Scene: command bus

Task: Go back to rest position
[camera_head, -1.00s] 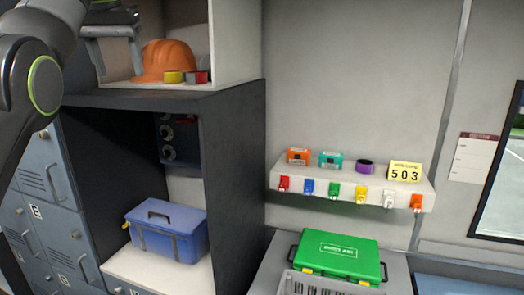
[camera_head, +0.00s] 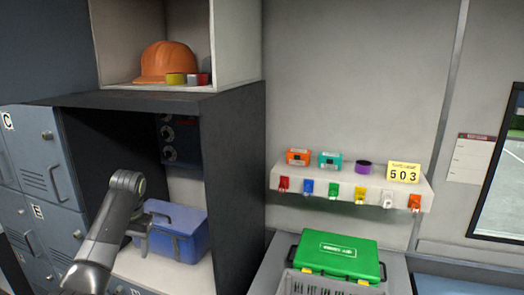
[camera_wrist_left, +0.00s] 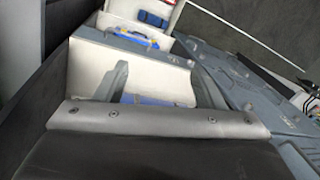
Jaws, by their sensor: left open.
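My left gripper (camera_head: 143,225) is in front of the lower shelf compartment, at the left side of the blue toolbox (camera_head: 180,235). It partly overlaps the box in the head view; I cannot tell whether they touch. The left wrist view shows its fingers (camera_wrist_left: 157,82) spread apart, with nothing held between them. My right gripper is in neither view.
An orange helmet (camera_head: 166,62) and small coloured blocks (camera_head: 187,79) sit in the upper compartment. Lockers (camera_head: 40,160) stand at the left. A green case (camera_head: 338,254) lies at lower right, below a wall shelf (camera_head: 352,187) with small items.

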